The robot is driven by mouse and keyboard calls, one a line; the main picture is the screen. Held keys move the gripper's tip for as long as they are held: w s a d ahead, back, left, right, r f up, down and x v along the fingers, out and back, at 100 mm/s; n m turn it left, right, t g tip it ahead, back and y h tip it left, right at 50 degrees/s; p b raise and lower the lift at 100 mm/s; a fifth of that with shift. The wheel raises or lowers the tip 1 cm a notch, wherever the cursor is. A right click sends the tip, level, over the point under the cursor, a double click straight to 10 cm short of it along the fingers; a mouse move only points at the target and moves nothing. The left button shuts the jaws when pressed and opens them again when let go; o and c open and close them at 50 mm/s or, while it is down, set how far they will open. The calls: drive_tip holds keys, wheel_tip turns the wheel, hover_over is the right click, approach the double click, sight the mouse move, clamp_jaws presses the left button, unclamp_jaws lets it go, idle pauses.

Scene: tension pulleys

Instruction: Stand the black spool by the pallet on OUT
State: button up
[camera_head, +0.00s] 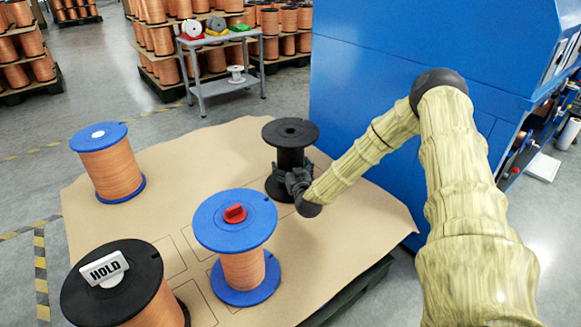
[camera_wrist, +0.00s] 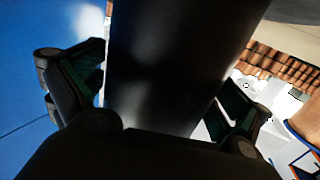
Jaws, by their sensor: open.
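The black spool (camera_head: 291,133) stands upright and empty on the brown sheet over the pallet, near its back edge beside the blue machine. My gripper (camera_head: 297,181) is at the near right side of its black core, between the two flanges. In the wrist view the black core (camera_wrist: 170,60) fills the middle, with the fingers of my gripper (camera_wrist: 170,105) open on either side of it. I cannot tell whether a finger touches it. No OUT mark is readable; outlined rectangles (camera_head: 172,258) are drawn on the sheet, partly hidden by spools.
The blue machine (camera_head: 400,45) rises close on the right. A grey cart (camera_head: 222,62) stands behind.

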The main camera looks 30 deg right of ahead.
drive_tip(key=p+v, duration=0.2)
drive_tip(key=v, duration=1)
drive_tip(key=shift+p, duration=0.3)
